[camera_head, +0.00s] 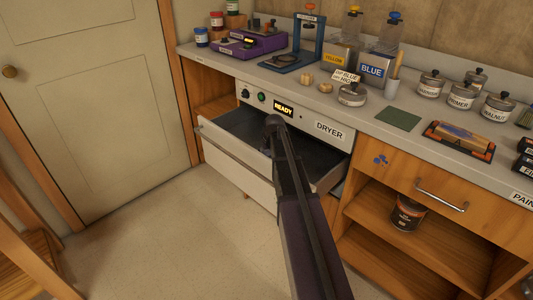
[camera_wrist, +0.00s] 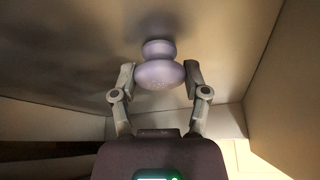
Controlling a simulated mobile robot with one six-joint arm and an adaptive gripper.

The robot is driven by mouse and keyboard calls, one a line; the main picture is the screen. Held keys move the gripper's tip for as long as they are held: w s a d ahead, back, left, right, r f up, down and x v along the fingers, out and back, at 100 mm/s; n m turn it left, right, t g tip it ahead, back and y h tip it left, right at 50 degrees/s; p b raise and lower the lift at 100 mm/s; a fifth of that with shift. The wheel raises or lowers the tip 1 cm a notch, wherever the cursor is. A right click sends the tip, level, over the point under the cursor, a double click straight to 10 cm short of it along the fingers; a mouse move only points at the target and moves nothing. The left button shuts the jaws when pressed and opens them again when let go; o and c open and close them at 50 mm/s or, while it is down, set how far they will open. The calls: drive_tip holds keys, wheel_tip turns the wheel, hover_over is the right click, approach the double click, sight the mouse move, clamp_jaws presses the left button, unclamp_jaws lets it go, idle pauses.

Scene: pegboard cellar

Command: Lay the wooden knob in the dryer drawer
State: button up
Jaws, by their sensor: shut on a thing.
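The wooden knob (camera_wrist: 158,74) looks pale purple, with a wide round body and a smaller round end. My gripper (camera_wrist: 160,70) is shut on its wide part, one finger on each side, in the wrist view. The dryer drawer (camera_head: 235,163) stands pulled out below the READY display in the head view, with a dark interior. The drawer's grey floor (camera_wrist: 70,55) and pale walls surround the knob in the wrist view. I cannot tell whether the knob touches the floor. My arm hides the gripper and knob in the head view.
The dryer panel (camera_head: 293,115) overhangs the drawer's back. The counter above holds a lidded pot (camera_head: 352,95), two small pale wooden knobs (camera_head: 314,82), a green mat (camera_head: 398,117) and yellow and blue paint tanks (camera_head: 375,72). The floor in front of the drawer is clear.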

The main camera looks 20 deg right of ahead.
drive_tip(key=shift+f, duration=0.15)
drive_tip(key=o, duration=0.9)
drive_tip(key=shift+r, duration=0.2)
drive_tip(key=p+v, duration=1.1)
drive_tip(key=v, duration=0.1)
drive_tip(key=shift+w, duration=0.1)
idle(0.7)
